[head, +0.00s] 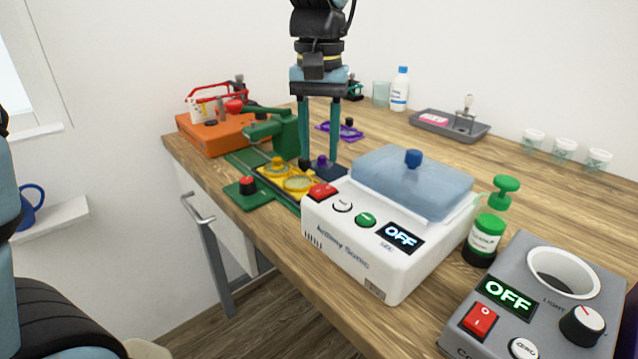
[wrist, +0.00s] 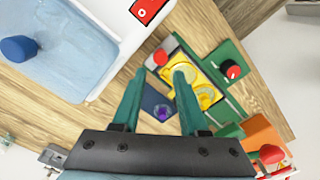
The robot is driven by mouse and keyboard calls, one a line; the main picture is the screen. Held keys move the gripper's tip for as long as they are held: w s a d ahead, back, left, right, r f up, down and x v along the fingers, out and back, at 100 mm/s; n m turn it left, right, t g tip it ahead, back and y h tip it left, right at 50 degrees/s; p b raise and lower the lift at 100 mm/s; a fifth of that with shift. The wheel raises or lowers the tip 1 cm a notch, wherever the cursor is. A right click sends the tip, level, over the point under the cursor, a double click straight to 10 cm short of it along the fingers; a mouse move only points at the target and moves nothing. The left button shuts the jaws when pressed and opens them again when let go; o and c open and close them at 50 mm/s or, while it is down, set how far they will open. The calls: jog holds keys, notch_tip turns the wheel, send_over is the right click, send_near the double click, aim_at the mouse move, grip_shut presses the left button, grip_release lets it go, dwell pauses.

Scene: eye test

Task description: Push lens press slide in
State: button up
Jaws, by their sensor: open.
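A green lens press (head: 276,130) stands on the wooden table, with a green base and rails running toward the front right. A yellow slide (head: 297,184) with round lens seats lies on the rails, outside the press body; it also shows in the wrist view (wrist: 207,96). A dark plate with a purple knob (head: 322,162) adjoins the yellow slide; the knob shows in the wrist view (wrist: 160,113). My gripper (head: 319,166) points down, open, with its teal fingers on either side of the purple knob in the picture. Whether they touch anything, I cannot tell.
A white cleaner box (head: 345,250) with a blue lid stands close to the right of the slide. A red-topped black knob (head: 248,185) is on the green base's front side. An orange tool box (head: 215,133) stands behind left. The table edge is near.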

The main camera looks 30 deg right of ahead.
notch_tip(320, 180, down, 7)
jog(key=shift+f, duration=0.2)
dwell(0.3)
grip_shut()
dwell(1.2)
